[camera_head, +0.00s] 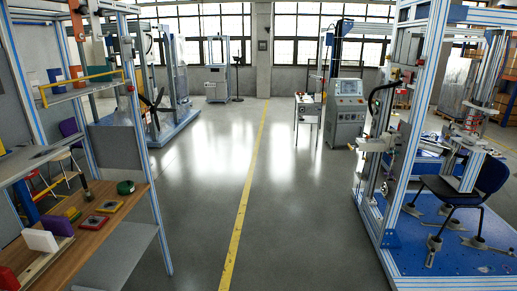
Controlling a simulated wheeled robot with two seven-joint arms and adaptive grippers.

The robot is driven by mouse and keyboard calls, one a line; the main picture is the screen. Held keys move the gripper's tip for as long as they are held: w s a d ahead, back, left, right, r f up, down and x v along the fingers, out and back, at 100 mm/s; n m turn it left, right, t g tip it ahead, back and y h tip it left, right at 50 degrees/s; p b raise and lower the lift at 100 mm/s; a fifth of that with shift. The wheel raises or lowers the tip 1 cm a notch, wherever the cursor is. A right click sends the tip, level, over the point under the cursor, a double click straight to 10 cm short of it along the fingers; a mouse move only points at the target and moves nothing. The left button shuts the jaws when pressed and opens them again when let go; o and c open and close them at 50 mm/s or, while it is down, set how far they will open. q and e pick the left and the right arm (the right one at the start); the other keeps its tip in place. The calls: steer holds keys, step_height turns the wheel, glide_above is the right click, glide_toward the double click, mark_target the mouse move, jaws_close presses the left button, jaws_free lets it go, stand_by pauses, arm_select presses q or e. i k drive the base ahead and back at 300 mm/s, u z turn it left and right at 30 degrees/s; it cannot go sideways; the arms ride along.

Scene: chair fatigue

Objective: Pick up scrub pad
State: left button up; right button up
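Several small items lie on the wooden shelf of the workbench at the left. They include a dark green rounded item (125,187), a purple block (57,225), a pale pinkish-white block (40,240) and flat red and yellow items such as one red-centred piece (94,222). I cannot tell for certain which of these is the scrub pad. Neither of my grippers shows in the head view.
The blue-framed workbench (162,240) stands close at the left, with a grey lower shelf (118,262). A chair test rig on a blue base plate (450,255) stands at the right. The grey floor around the yellow line (240,215) is clear.

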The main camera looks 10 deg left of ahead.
mark_target(72, 212)
steer(key=z, duration=0.2)
steer(key=i, duration=1.95)
steer(key=u, duration=0.3)
steer(key=i, duration=1.2)
steer(key=u, duration=0.75)
